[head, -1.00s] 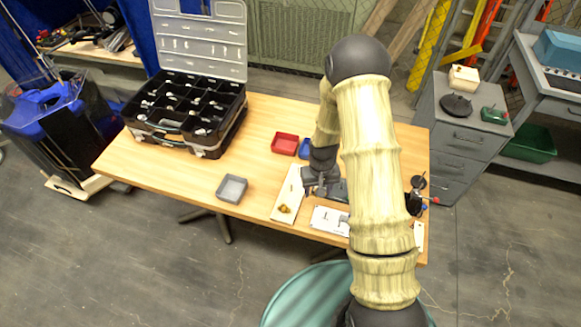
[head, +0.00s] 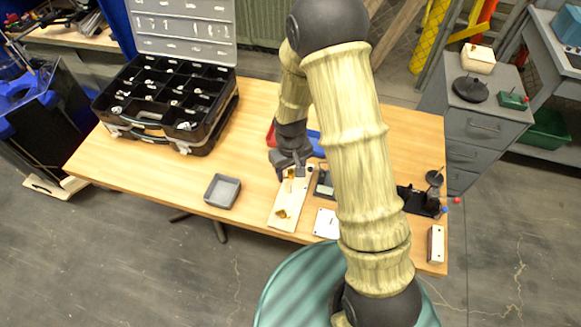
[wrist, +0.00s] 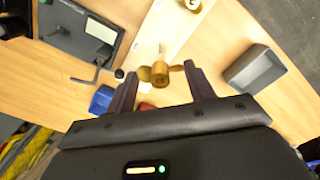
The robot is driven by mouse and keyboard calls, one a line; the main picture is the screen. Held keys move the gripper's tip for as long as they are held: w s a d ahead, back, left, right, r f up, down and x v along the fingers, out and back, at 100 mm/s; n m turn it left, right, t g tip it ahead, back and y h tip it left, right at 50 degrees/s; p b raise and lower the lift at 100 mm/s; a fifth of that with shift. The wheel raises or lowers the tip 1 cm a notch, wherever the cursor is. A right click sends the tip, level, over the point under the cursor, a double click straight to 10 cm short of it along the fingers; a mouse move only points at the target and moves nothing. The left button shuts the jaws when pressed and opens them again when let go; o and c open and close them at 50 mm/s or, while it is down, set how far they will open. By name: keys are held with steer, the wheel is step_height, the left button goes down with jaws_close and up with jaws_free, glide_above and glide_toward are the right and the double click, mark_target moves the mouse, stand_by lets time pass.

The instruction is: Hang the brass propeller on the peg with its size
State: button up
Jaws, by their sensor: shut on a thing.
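My gripper (head: 291,172) is shut on a small brass propeller (wrist: 160,72), which shows between the fingertips in the wrist view. In the head view, brass (head: 290,174) shows just under the fingers, above the far end of a pale narrow board (head: 279,211). Another brass piece (head: 282,213) is at the near end of that board; it also shows at the top of the wrist view (wrist: 193,4). I cannot make out peg sizes, nor whether the held propeller touches the board.
A grey tray (head: 222,191) lies left of the board. A red bin (head: 270,133) and a blue bin (head: 314,143) stand behind my gripper. A dark-framed tray (head: 324,184) and a white plate (head: 326,223) lie to the right. A black organizer case (head: 150,121) is at the back left.

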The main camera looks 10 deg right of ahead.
mark_target(291, 177)
steer(key=shift+f, duration=0.1)
steer(key=shift+f+b, duration=1.65)
steer(key=shift+f, duration=0.3)
steer(key=shift+f+b, duration=0.55)
steer(key=shift+f, duration=0.45)
stand_by(0.4)
steer(key=shift+f, duration=0.35)
steer(key=shift+f+b, duration=1)
steer(key=shift+f, duration=0.25)
stand_by(0.5)
steer(key=o, duration=1.2)
steer(key=shift+c, duration=0.2)
step_height(291, 177, up, 17)
steer(key=shift+r, duration=0.2)
